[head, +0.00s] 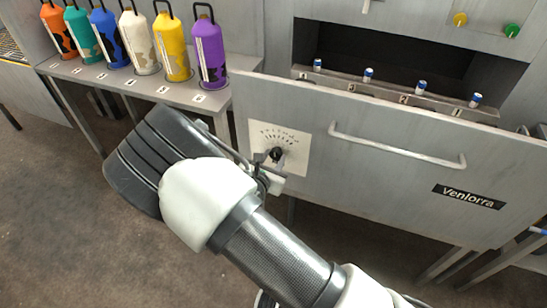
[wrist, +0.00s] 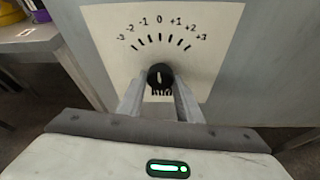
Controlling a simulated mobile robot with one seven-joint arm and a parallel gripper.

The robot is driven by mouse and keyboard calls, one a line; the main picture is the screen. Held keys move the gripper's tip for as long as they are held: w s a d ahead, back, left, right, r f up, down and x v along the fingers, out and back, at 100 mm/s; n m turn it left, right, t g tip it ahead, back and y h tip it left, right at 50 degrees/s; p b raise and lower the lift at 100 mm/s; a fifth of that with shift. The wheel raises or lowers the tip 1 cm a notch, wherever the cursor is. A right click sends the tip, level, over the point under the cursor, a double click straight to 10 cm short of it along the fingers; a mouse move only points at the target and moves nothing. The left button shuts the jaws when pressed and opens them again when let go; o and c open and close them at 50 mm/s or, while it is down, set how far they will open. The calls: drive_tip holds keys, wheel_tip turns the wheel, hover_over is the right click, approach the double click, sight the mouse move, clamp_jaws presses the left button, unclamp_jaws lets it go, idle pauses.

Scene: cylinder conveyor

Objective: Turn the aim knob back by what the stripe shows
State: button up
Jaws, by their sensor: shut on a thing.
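The black aim knob (wrist: 160,76) sits on a pale dial plate (wrist: 205,72) marked from -3 to +3, with 0 at the top. A short white mark on the knob points roughly up, near 0; I cannot tell its exact setting. My gripper (wrist: 160,92) is shut on the knob, one finger on each side. In the head view the dial plate (head: 299,150) is on the grey machine front, and the knob (head: 276,154) is partly hidden by my gripper (head: 272,168). I cannot make out which stripe the task means.
Several blue-topped small cylinders (head: 368,74) stand along a numbered ledge in the machine's dark opening. A handle bar (head: 397,148) juts out right of the dial. Several coloured bottles (head: 210,55) stand on a shelf (head: 172,90) at left. Yellow (head: 460,19) and green (head: 511,31) buttons are upper right.

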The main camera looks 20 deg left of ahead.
drive_tip(key=shift+a+r+n+h+p, duration=0.1)
drive_tip(key=shift+r+n+h+p, duration=0.05)
drive_tip(key=shift+n+h+p, duration=0.45)
drive_tip(key=shift+a+n+h+p, duration=0.1)
drive_tip(key=shift+n+h+p, duration=0.5)
drive_tip(key=shift+n, duration=0.5)
drive_tip(key=o, duration=1)
drive_tip(key=shift+o, duration=0.2)
drive_tip(key=shift+s, duration=0.15)
drive_tip(key=p+v, duration=0.1)
drive_tip(key=v, duration=1.6)
drive_tip(key=shift+a, duration=0.1)
